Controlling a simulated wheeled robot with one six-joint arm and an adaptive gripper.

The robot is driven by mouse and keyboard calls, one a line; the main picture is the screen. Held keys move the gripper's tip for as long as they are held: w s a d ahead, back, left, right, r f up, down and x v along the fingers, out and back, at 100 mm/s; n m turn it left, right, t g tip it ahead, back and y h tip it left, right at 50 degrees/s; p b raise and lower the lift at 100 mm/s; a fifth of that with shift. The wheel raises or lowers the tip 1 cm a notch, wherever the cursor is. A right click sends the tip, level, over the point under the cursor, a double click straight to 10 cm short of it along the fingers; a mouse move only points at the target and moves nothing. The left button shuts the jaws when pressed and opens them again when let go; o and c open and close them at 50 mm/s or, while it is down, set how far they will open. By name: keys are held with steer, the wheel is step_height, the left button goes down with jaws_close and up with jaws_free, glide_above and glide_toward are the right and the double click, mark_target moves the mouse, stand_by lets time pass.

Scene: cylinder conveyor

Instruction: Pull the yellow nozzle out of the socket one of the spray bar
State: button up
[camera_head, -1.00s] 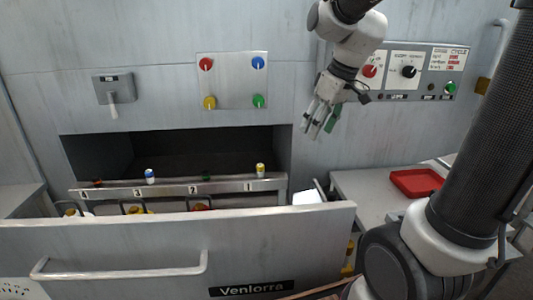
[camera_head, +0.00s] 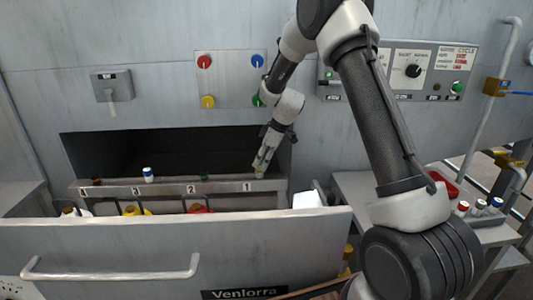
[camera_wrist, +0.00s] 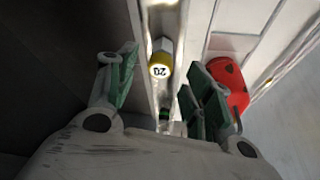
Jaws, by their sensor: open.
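The spray bar (camera_head: 222,187) is a grey rail with numbered sockets, 1 at its right end. The yellow nozzle (camera_wrist: 160,66) sits at socket one. In the wrist view it shows a yellow ring and a white face marked 20. My gripper (camera_head: 261,166) is over the right end of the bar and mostly hides the nozzle in the head view. In the wrist view my gripper (camera_wrist: 161,88) is open, its green-padded fingers on either side of the nozzle. I see no clear contact.
A blue-and-white nozzle (camera_head: 148,174) and a green one (camera_head: 204,178) stand along the bar. An open drawer (camera_head: 110,240) with several containers lies in front. A red container (camera_wrist: 229,84) is close to my right finger. A red tray (camera_head: 442,185) is at the right.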

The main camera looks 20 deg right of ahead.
mark_target(260, 165)
steer(key=shift+x, duration=2.15)
jaws_close()
